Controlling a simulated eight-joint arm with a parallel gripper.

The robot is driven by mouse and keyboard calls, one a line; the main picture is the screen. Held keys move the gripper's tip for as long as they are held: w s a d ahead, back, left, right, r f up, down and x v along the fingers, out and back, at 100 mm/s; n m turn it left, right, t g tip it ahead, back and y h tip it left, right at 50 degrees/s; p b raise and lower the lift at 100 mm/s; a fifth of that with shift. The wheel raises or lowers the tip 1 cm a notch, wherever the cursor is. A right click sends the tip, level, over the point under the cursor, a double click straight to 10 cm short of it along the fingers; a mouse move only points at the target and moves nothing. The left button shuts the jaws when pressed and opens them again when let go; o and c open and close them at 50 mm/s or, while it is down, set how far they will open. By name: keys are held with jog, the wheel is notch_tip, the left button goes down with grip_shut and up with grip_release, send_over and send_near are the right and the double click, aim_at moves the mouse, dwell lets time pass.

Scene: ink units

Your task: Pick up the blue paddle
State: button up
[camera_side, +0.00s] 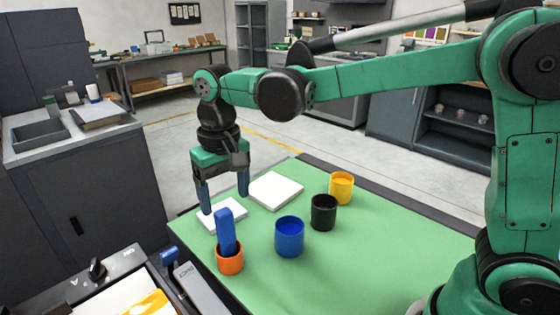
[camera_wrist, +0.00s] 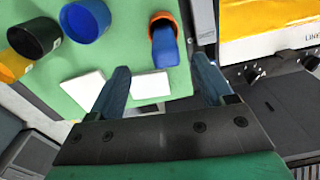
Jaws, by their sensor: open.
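The blue paddle (camera_side: 225,232) stands upright, a little tilted, in an orange cup (camera_side: 230,261) at the near left of the green table. In the wrist view the paddle (camera_wrist: 165,48) sticks out of the orange cup (camera_wrist: 161,19) toward the gap between my fingers. My gripper (camera_side: 225,203) is open and points down, with nothing between its blue fingers. In the side view it is above the white pads, behind and above the cup. In the wrist view the gripper's fingertips (camera_wrist: 162,75) are apart from the paddle.
A blue cup (camera_side: 289,237), a black cup (camera_side: 323,212) and a yellow cup (camera_side: 341,188) stand in a row to the right. Two white pads (camera_side: 275,190) lie on the green table (camera_side: 370,250). A machine (camera_side: 110,285) stands beside the table's near left edge.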

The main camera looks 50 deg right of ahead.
aim_at(223, 211)
jog(key=shift+w+a+f, duration=0.2)
jog(key=shift+a+f, duration=0.1)
jog(key=shift+f, duration=2.75)
grip_shut()
jog(key=shift+r, duration=0.1)
notch_tip(223, 211, up, 20)
